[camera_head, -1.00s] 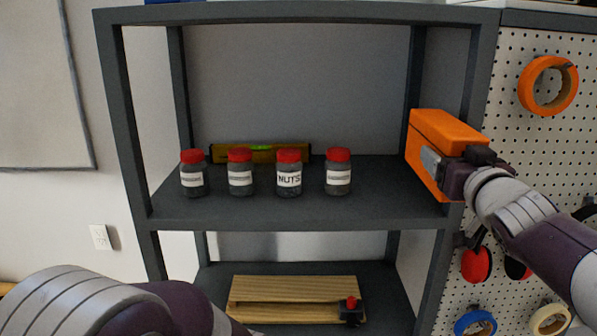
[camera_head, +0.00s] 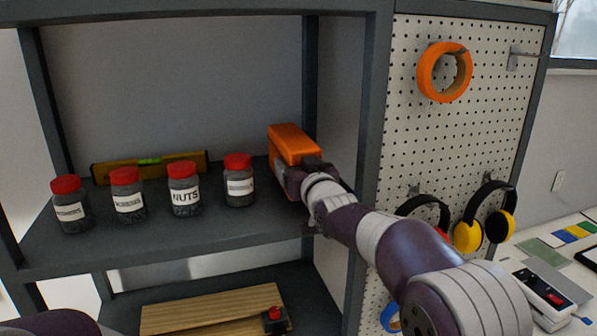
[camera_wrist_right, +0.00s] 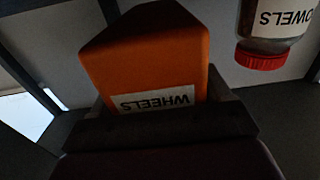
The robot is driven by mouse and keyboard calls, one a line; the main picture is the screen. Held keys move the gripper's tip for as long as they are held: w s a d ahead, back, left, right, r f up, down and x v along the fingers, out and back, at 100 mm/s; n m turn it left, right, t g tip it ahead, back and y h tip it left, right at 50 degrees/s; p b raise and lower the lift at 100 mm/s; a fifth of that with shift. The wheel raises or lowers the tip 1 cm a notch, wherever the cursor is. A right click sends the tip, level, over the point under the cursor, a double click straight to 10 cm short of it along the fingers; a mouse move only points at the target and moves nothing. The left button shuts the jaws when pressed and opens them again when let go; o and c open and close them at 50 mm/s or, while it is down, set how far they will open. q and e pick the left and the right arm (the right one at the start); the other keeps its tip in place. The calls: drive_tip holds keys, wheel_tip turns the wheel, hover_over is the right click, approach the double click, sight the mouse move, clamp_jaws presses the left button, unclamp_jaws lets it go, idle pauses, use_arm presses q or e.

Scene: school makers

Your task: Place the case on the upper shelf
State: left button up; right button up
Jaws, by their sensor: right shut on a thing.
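The orange case (camera_head: 292,143) is at the right end of the upper shelf (camera_head: 150,238), right of the jars. My right gripper (camera_head: 305,175) is shut on the near end of the case. In the right wrist view the case (camera_wrist_right: 150,58) carries a white label reading WHEELS, upside down, and sits in the gripper (camera_wrist_right: 160,115). I cannot tell whether its underside touches the shelf board. My left gripper is not in view; only part of my left arm shows at the bottom left.
Several red-lidded jars (camera_head: 185,194) stand in a row on the upper shelf, the rightmost close to the case. A yellow level (camera_head: 150,166) lies behind them. The shelf's right post (camera_head: 365,130) is close to my right arm. A pegboard (camera_head: 400,100) with tape and headphones is beyond it.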

drive_tip(key=shift+s+d+f, duration=0.2)
drive_tip(key=shift+s+f, duration=0.3)
drive_tip(key=shift+f, duration=0.5)
drive_tip(key=shift+w+a+f, duration=0.15)
drive_tip(key=shift+w+f, duration=0.25)
drive_tip(key=shift+w, duration=0.2)
drive_tip(key=o, duration=1.4)
drive_tip(key=shift+f, duration=0.1)
drive_tip(key=shift+c, duration=0.2)
drive_tip(key=shift+s+r, duration=0.2)
drive_tip(key=shift+s, duration=0.2)
drive_tip(key=shift+s+d+f+b, duration=0.15)
drive_tip(key=shift+s+d+b, duration=0.05)
drive_tip(key=shift+s+b, duration=0.1)
drive_tip(key=b+v, duration=0.2)
drive_tip(key=shift+s+d+f, duration=0.1)
drive_tip(key=shift+s+f, duration=0.15)
drive_tip(key=shift+s, duration=0.1)
use_arm(q)
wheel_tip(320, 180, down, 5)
drive_tip(key=b, duration=0.3)
use_arm(e)
drive_tip(key=v, duration=0.8)
drive_tip(key=shift+r, duration=0.45)
drive_tip(key=shift+s+f, duration=0.1)
